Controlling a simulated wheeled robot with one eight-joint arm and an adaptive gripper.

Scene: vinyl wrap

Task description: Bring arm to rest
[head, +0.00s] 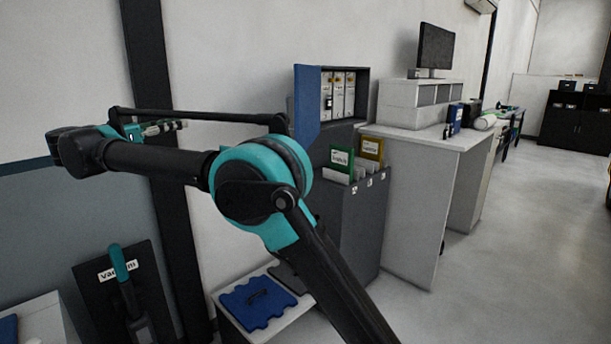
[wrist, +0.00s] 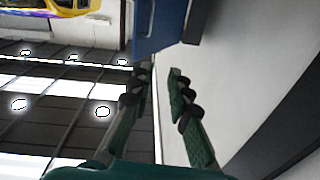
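My arm, teal and black, rises from the bottom of the head view, bends at a teal joint and reaches left. My gripper (head: 180,125) is folded back above the forearm and points right, in front of the pale wall. In the wrist view my gripper (wrist: 160,70) shows two dark green fingers with black knobs. The fingertips are apart, with nothing between them. The gripper touches nothing that I can see.
A dark file cabinet (head: 353,215) with folders and a shelf box (head: 360,90) stand behind the arm. A white counter (head: 425,150) bears a monitor (head: 436,47). A blue mat (head: 258,301) lies on a low white surface. Open floor (head: 530,250) is at the right.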

